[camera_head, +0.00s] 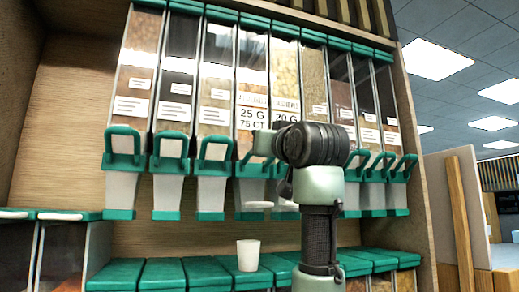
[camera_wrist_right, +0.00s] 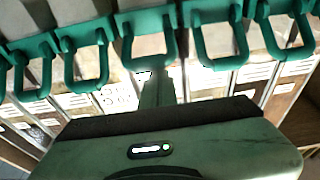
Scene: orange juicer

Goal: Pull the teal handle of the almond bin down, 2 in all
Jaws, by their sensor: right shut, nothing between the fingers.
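A row of clear bins with teal handles hangs on the wall in the head view. The bin (camera_head: 252,76) labelled 25 G 75 CT is near the middle; its small name text is too blurred to read surely. Its teal handle (camera_head: 242,168) is partly behind my right gripper (camera_head: 264,143). In the right wrist view several teal loop handles appear, and my shut gripper (camera_wrist_right: 157,88) points at the middle handle (camera_wrist_right: 146,22). I cannot tell whether they touch. A white cup (camera_head: 248,256) stands upright below the bins. My left gripper is out of view.
Teal-lidded lower bins (camera_head: 208,273) form a ledge under the row. Neighbouring handles (camera_head: 214,148) sit close on both sides. A wooden side panel (camera_head: 412,150) bounds the row at right. A pale flat piece (camera_head: 258,205) shows below the gripper; what it is stays unclear.

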